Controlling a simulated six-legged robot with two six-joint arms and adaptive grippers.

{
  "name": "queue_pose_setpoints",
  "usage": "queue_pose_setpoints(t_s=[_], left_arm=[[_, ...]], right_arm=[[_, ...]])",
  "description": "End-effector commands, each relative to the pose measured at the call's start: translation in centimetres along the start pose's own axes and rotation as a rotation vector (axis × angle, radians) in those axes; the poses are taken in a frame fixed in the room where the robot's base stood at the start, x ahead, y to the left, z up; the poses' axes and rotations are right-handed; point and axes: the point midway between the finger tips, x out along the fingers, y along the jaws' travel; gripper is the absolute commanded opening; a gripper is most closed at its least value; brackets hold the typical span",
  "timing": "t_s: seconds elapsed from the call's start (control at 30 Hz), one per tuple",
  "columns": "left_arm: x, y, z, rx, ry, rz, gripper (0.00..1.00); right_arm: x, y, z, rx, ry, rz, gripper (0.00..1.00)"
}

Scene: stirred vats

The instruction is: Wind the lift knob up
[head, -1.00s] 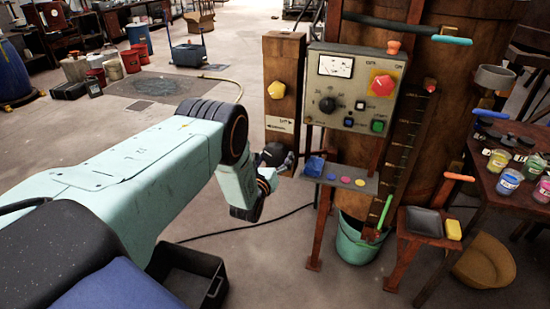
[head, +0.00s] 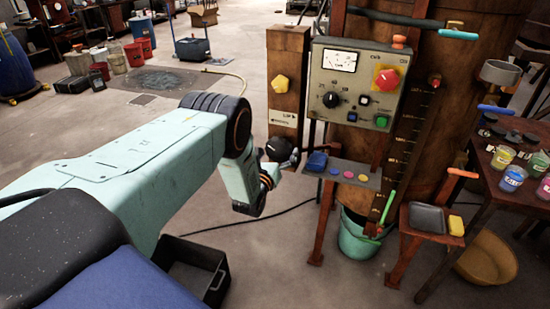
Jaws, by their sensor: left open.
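A yellow lobed knob (head: 280,84), which looks like the lift knob, sits on the upper part of a wooden post (head: 289,52) left of the control panel. A small pale label (head: 283,118) is below it, its print too small to read surely. My left gripper (head: 292,158) is at the end of the pale green arm, below the knob and label, near the foot of the post. It is open, apart from the knob, and its fingers are small and partly hidden by its own wrist. My right gripper is not in view.
The grey control panel (head: 350,60) has a black dial (head: 330,100) and a red button (head: 387,80) just right of the post. A narrow shelf (head: 370,181) with a blue object and coloured buttons juts out close to my left gripper. A green bucket (head: 356,243) stands below.

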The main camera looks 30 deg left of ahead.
Motion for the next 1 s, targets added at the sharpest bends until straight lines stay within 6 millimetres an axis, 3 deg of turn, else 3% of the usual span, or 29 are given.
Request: queue_pose_setpoints(t_s=[0.17,0.7,1.0], left_arm=[[-1.6,0.1,0.0,0.000,0.003,0.002,1.00],[-10.3,0.0,0.0,0.000,0.003,0.001,1.00],[-11.9,0.0,0.1,0.000,0.000,0.000,1.00]], right_arm=[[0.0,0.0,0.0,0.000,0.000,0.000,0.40],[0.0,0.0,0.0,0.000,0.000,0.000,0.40],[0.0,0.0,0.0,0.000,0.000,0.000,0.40]])
